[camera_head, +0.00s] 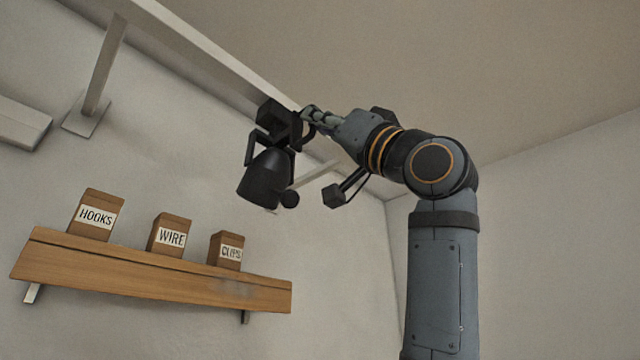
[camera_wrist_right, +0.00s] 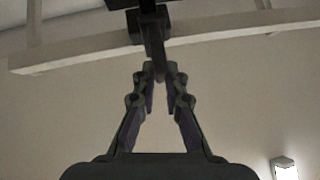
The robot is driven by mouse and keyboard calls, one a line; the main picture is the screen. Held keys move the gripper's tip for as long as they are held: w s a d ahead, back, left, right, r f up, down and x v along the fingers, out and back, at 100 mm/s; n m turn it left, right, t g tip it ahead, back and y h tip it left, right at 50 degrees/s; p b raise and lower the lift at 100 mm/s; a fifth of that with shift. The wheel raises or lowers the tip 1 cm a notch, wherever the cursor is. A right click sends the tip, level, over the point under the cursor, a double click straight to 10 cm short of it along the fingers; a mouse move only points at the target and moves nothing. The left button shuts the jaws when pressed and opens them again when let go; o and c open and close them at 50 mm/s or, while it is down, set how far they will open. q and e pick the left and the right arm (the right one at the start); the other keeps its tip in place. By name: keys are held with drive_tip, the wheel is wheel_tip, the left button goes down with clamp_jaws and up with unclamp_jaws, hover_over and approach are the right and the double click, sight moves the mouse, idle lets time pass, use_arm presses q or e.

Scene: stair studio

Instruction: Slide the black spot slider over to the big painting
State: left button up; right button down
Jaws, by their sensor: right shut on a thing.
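The black spot slider (camera_head: 268,172) hangs from the white rail (camera_head: 205,55) in the head view, its lamp head tilted downward. Its dark carriage and stem (camera_wrist_right: 152,30) also show at the rail in the right wrist view. My right gripper (camera_head: 306,117) reaches up beside the slider's upper part. In the right wrist view its fingertips (camera_wrist_right: 160,72) are closed together on the lower end of the slider's dark stem. The big painting is not in view. My left gripper is not in view.
A wooden shelf (camera_head: 150,272) on the wall below holds boxes labelled HOOKS (camera_head: 97,214), WIRE (camera_head: 170,235) and CLIPS (camera_head: 227,251). White brackets (camera_head: 97,75) join the rail to the wall. A pale fixture (camera_head: 20,125) is at the left edge. A lit lamp (camera_wrist_right: 284,168) shows low in the wrist view.

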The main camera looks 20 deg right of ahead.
drive_tip(key=shift+w+d+f, duration=0.1)
drive_tip(key=shift+w+f, duration=0.05)
drive_tip(key=shift+w, duration=0.05)
drive_tip(key=c, duration=1.8)
unclamp_jaws()
drive_tip(key=o, duration=0.4)
drive_tip(key=shift+d, duration=0.2)
drive_tip(key=shift+s, duration=0.1)
